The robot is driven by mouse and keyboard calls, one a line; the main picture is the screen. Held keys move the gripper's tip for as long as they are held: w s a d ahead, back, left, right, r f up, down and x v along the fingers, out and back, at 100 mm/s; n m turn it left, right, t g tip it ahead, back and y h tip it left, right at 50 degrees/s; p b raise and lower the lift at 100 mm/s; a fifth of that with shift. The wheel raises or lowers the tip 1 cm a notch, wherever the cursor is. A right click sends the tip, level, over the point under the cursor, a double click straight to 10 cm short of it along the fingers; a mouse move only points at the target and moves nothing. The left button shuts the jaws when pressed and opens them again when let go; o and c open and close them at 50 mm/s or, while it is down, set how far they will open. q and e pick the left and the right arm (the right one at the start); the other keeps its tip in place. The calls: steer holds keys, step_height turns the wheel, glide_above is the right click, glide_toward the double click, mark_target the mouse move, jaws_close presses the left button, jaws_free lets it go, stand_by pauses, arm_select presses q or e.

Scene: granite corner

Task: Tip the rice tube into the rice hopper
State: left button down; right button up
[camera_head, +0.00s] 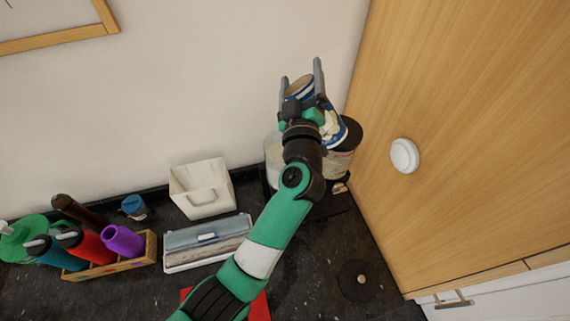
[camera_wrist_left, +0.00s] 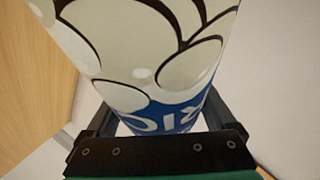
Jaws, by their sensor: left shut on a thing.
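My left gripper (camera_head: 301,76) is shut on the rice tube (camera_head: 301,89), high above the counter near the back wall. The tube is blue and white with a tan end between the fingers. It is tilted, and its other end slants down to the right behind my wrist, over the clear containers. In the left wrist view the printed tube (camera_wrist_left: 150,65) fills the middle between the fingers. The rice hopper (camera_head: 342,163) seems to be the clear container with a dark rim at right, partly hidden by my arm and the tube. I cannot tell whether rice is pouring. My right gripper is not in view.
A second clear container (camera_head: 273,152) stands left of the dark-rimmed one. A white bin (camera_head: 202,187), a lidded box (camera_head: 206,243) and a wooden bottle crate (camera_head: 102,264) stand at left. A wooden panel (camera_head: 450,150) with a white knob closes off the right.

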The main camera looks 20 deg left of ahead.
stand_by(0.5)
arm_select(q)
steer(key=shift+f+n+b, duration=0.2)
steer(key=shift+n+b, duration=0.4)
steer(key=shift+b, duration=0.3)
steer(key=shift+a, duration=0.1)
steer(key=shift+s+f+n+y+b, duration=0.15)
steer(key=shift+f+n+y+b, duration=0.2)
steer(key=shift+n+b, duration=0.4)
steer(key=shift+r, duration=0.15)
steer(key=shift+a+f+n+y+b, duration=0.15)
steer(key=shift+f+n+y+b, duration=0.2)
steer(key=shift+b, duration=0.6)
steer(key=shift+f, duration=0.1)
